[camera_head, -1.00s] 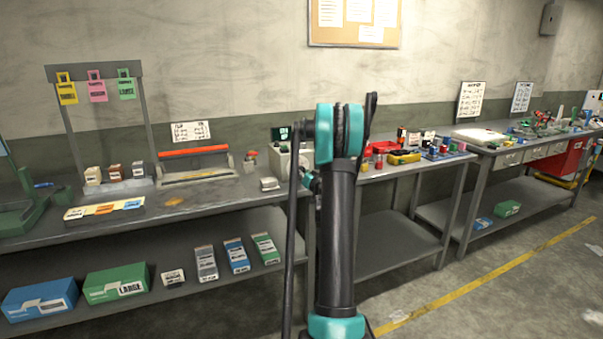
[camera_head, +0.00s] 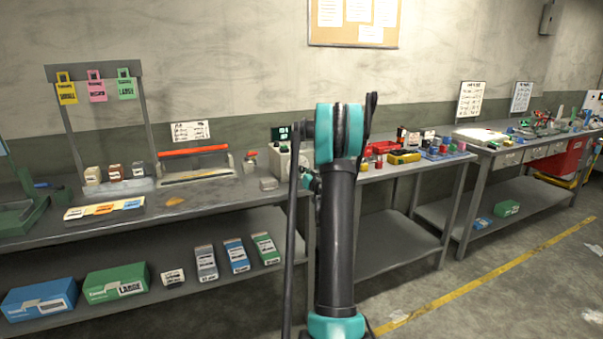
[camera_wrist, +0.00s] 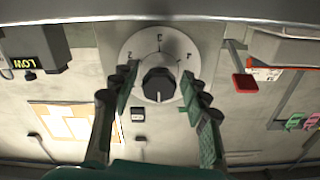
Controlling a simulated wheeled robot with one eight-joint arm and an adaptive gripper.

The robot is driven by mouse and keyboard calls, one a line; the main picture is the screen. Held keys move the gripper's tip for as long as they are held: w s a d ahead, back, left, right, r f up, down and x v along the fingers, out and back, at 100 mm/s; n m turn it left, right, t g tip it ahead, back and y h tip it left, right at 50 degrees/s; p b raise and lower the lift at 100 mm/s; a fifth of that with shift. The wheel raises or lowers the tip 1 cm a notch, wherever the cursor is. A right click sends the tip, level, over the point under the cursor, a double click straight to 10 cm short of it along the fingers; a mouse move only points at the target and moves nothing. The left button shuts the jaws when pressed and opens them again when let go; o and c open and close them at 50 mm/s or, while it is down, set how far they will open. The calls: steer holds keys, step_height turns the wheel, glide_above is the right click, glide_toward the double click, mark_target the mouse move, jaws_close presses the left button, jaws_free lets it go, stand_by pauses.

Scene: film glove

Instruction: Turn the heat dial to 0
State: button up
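The heat dial is a black knob (camera_wrist: 158,85) on a round white numbered plate (camera_wrist: 160,48), in the middle of the wrist view, which looks upside down. My gripper (camera_wrist: 161,94) is open, with one finger on each side of the knob. Gaps show between the fingers and the knob, so I see no grip on it. The number it points at is too small to read surely. In the head view, the pale control box (camera_head: 284,163) stands on the bench, partly behind my arm; its dial is hidden there.
In the head view, a sealer with a red bar (camera_head: 193,151) stands left of the box.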

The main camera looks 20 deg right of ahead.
steer(key=shift+s, duration=0.1)
steer(key=s, duration=1.1)
steer(key=shift+s+d, duration=0.2)
steer(key=shift+s, duration=0.2)
